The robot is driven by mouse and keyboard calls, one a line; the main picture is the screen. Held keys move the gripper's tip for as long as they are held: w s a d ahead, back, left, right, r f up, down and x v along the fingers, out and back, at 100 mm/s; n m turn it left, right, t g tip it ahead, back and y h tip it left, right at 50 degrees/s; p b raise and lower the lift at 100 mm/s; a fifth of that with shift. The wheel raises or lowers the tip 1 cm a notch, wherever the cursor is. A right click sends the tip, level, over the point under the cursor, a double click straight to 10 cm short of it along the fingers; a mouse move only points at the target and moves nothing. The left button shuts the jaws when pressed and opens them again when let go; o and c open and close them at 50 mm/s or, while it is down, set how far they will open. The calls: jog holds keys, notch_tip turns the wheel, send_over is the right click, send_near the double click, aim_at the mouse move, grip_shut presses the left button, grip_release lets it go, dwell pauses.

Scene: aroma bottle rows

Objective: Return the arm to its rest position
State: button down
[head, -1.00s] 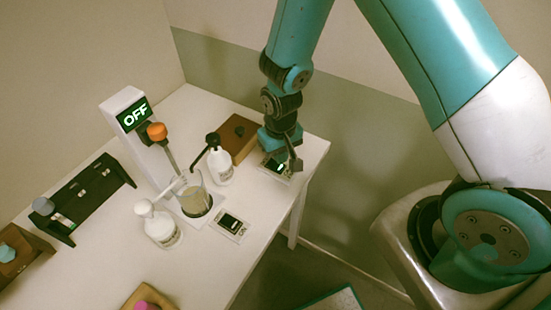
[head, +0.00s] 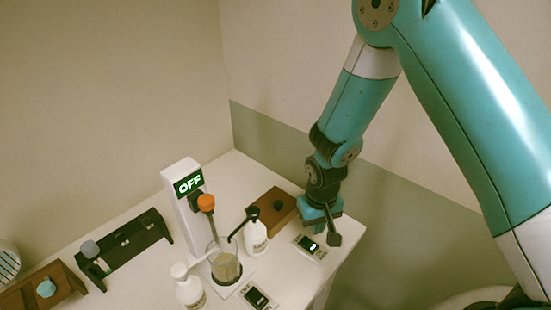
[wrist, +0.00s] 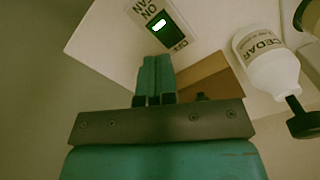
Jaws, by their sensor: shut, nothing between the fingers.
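My arm reaches down from the upper right in the head view, with my gripper (head: 334,239) over the far right corner of the white table. In the wrist view the two teal fingers (wrist: 154,78) are pressed together with nothing between them. The small fan switch panel (head: 311,247) lies just beside and below the gripper, partly behind it. Its lit green window and ON and OFF lettering show in the wrist view (wrist: 158,24), past the fingertips. The fingers look apart from the panel, though the exact gap is hard to tell.
A white cedar bottle (head: 256,240) with a black pump and a wooden block (head: 272,207) stand left of the gripper. A stirrer post reading OFF (head: 188,185), a beaker (head: 226,267), another white bottle (head: 188,290) and a black rack (head: 125,250) are farther left.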

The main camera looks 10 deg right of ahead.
jog(key=s+a+r+n+y+b, duration=0.1)
jog(key=s+a+r+b, duration=0.15)
jog(key=r, duration=0.45)
jog(key=s+a+r+n+y+b, duration=0.1)
jog(key=s+a+r+y+b, duration=0.1)
jog(key=s+r+b, duration=0.3)
jog(key=s+r+n+y, duration=0.1)
jog(key=s+r+n, duration=0.2)
jog(key=s+r, duration=0.5)
jog(key=s, duration=0.3)
jog(key=shift+n+b, duration=0.35)
jog(key=shift+n, duration=0.05)
